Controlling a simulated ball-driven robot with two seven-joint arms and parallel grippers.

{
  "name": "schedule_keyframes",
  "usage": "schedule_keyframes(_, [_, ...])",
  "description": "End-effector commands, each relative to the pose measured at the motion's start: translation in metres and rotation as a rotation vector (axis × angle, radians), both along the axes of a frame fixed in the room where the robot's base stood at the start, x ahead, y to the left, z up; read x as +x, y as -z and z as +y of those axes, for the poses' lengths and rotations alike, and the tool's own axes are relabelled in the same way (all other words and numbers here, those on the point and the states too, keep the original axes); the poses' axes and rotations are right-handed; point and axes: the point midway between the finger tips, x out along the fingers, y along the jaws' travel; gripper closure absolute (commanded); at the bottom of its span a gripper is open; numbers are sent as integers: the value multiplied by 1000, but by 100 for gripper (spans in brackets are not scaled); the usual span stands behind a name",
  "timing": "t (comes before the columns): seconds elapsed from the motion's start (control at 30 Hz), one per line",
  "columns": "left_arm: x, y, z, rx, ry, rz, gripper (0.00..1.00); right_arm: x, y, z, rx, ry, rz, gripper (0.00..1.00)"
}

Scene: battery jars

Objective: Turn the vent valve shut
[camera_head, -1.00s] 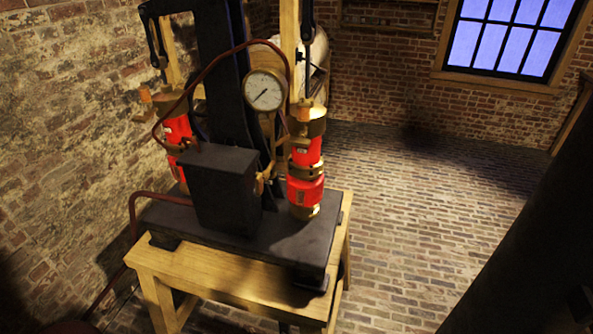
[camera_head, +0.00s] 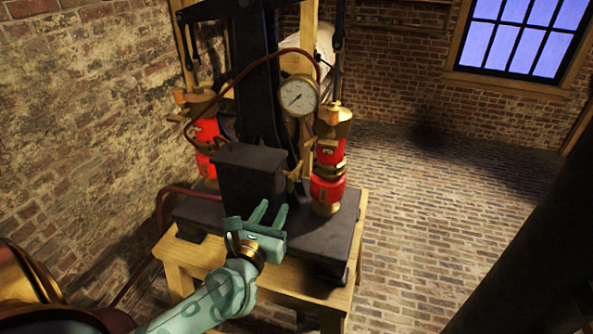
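A pump apparatus stands on a wooden table (camera_head: 195,257), with a round white gauge (camera_head: 298,95) on its black upright. A small brass fitting (camera_head: 293,174) sits below the gauge, beside the right cylinder; it may be the vent valve, but it is too small to tell its handle or setting. My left gripper (camera_head: 272,207) is in front of the black box (camera_head: 250,178), below and left of that fitting. Its two teal fingers stand apart with nothing seen between them. My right gripper is not in view.
Red and brass cylinders stand at the right (camera_head: 329,165) and left (camera_head: 206,130) of the upright. A dark red pipe (camera_head: 238,76) arches over to the gauge. The black base plate (camera_head: 330,235) lies under them. The brick floor at the right (camera_head: 430,220) is clear.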

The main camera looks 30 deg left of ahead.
Motion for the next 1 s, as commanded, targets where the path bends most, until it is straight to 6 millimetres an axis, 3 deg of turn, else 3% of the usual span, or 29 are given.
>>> schedule_keyframes(0.3, [76, -4, 19, 5, -1, -4, 68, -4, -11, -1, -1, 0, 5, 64])
schedule_keyframes(0.53, [123, -2, 29, 6, 0, -2, 68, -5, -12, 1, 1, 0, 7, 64])
schedule_keyframes(0.7, [140, -1, 33, 7, 1, -2, 68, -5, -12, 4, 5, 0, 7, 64])
schedule_keyframes(1.0, [144, -1, 35, 6, 1, 0, 68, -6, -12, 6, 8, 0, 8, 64])
